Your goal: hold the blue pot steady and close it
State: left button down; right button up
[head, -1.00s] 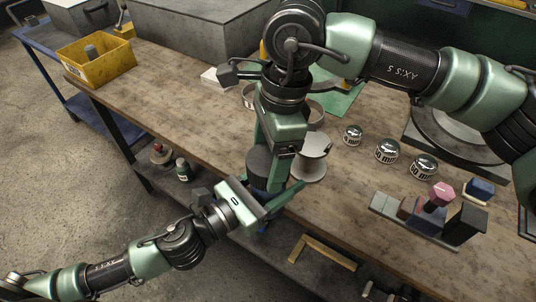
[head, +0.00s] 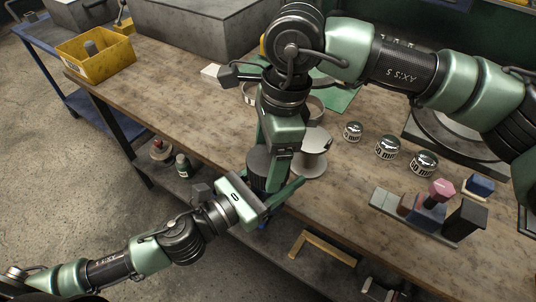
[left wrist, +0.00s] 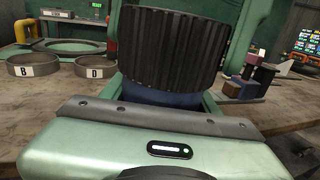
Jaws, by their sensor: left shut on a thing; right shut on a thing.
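The blue pot (left wrist: 160,97) shows only as a narrow blue band in the left wrist view, below a dark ribbed lid (left wrist: 178,48). The lid sits upright over the pot; I cannot tell whether it is fully seated. The lid also shows in the head view (head: 259,160). My left gripper (head: 268,193) is shut on the pot near the table's front edge. My right gripper (head: 274,158) comes down from above and is shut on the lid. Most of the pot is hidden by the grippers in the head view.
A pale spool (head: 315,160) stands close beside my right gripper. Several silver-topped jars (head: 387,148) stand to the right, and a small block rack (head: 415,220) is near the front edge. A yellow bin (head: 95,58) sits at the far left. Rings (left wrist: 33,66) lie behind.

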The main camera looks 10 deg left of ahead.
jog(key=m+t, duration=0.1)
jog(key=m, duration=1)
jog(key=shift+t, duration=0.4)
jog(key=m, duration=0.6)
jog(key=shift+t+h, duration=0.3)
jog(key=shift+h, duration=0.1)
jog(key=m, duration=0.6)
jog(key=shift+w+h, duration=0.1)
jog(key=shift+h, duration=0.3)
jog(key=m+h, duration=0.1)
jog(key=m, duration=0.5)
jog(key=shift+m, duration=0.4)
jog(key=m, duration=0.4)
jog(key=m+g, duration=0.1)
jog(key=m, duration=0.3)
jog(key=shift+m+h, duration=0.3)
jog(key=shift+h, duration=0.1)
jog(key=o, duration=1.5)
jog(key=shift+c, duration=0.2)
